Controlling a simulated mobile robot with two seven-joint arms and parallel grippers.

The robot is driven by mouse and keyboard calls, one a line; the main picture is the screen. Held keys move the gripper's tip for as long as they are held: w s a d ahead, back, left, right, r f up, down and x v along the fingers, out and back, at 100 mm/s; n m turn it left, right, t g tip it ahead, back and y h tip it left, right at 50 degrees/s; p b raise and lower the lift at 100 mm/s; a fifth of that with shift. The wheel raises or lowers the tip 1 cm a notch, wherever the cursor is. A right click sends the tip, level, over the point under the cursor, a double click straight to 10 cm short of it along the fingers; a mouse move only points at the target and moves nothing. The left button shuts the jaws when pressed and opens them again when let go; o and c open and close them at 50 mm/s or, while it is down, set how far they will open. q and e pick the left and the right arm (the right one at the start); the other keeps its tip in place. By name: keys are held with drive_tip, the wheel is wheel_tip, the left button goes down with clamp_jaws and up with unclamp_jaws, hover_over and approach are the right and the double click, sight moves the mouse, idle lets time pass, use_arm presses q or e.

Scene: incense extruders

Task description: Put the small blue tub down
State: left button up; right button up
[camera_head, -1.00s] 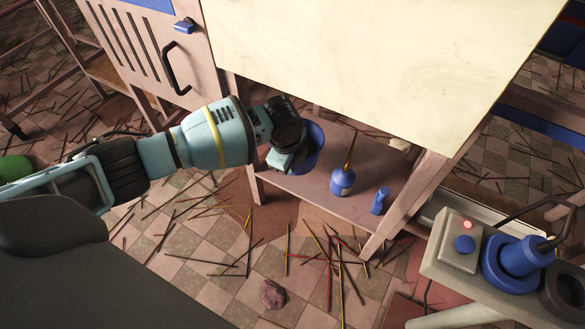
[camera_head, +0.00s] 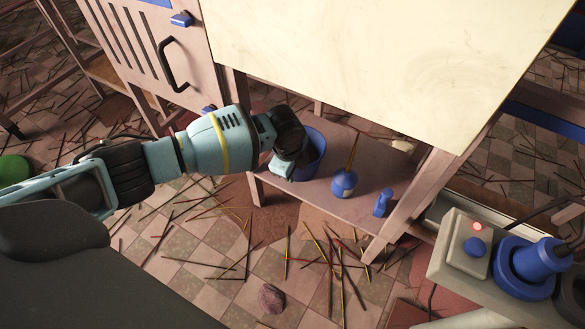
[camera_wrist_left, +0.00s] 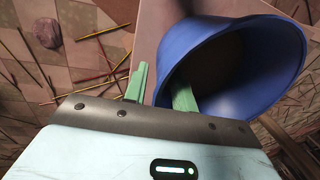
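The small blue tub (camera_head: 316,150) is at the left end of the low shelf (camera_head: 330,198) under the pale tabletop; I cannot tell if its base touches the shelf. My left gripper (camera_head: 283,168) is at the tub's near left rim. In the left wrist view, the open-mouthed tub (camera_wrist_left: 235,70) has one green finger outside its wall and the other inside, so the gripper (camera_wrist_left: 160,88) is closed across the wall. The tub's base and far side are partly hidden. My right gripper does not show.
A round blue bottle (camera_head: 344,183) with sticks and a small blue object (camera_head: 383,203) stand on the shelf to the right. A table leg (camera_head: 405,205) bounds its right end. Incense sticks (camera_head: 335,265) and a dark lump (camera_head: 271,297) lie on the tiled floor.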

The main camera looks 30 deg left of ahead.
use_arm(q)
wheel_tip(320, 180, up, 8)
drive_tip(key=s+p, duration=0.1)
drive_tip(key=p, duration=0.3)
drive_tip(key=shift+f, duration=0.2)
drive_tip(key=shift+s+a, duration=0.1)
